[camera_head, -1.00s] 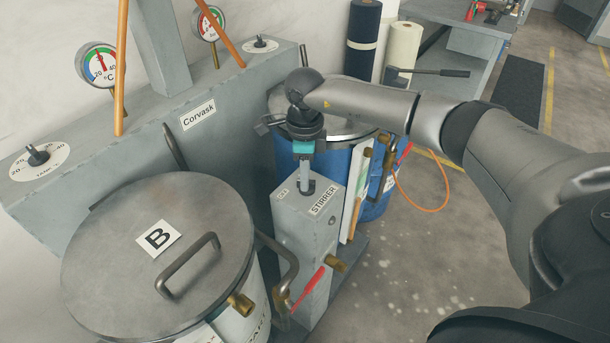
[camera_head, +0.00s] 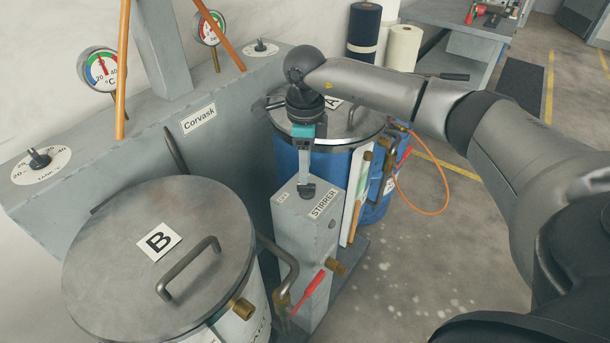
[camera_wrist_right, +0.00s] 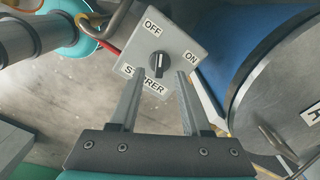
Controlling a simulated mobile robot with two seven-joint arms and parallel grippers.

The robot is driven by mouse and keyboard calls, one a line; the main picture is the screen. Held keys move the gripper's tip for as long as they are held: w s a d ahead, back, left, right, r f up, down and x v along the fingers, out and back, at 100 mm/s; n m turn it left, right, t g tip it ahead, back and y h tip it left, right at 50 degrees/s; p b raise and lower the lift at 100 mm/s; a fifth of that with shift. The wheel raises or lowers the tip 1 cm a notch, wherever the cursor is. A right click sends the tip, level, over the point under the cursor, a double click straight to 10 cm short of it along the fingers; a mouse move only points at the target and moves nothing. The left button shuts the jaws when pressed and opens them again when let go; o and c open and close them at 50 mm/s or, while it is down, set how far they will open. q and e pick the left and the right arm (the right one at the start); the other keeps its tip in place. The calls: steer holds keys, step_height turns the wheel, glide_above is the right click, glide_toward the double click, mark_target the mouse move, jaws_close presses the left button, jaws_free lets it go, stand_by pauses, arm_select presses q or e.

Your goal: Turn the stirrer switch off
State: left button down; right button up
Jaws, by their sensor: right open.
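The grey stirrer box (camera_head: 290,235) stands between the two drums, with a STIRRER label on its top. The black stirrer switch knob (camera_wrist_right: 158,64) sits on that top between the OFF and ON labels. In the right wrist view its long axis runs nearly up the picture, closer to the OFF label than to ON. The knob also shows in the head view (camera_head: 306,191). My right gripper (camera_head: 306,182) points down above the knob. In the wrist view its two fingers stand apart on either side of the knob, and nothing is held. My left gripper is out of view.
Drum B (camera_head: 200,205) with its lid handle stands at front left. The blue drum (camera_head: 285,155) stands behind the box. A bent pipe and a red-handled valve (camera_head: 307,290) are close beside the box. The grey Corvask panel (camera_head: 150,150) runs behind. The floor at right is open.

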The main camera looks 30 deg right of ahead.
step_height(320, 180, up, 11)
steer(key=shift+p, duration=0.3)
steer(key=shift+f, duration=0.1)
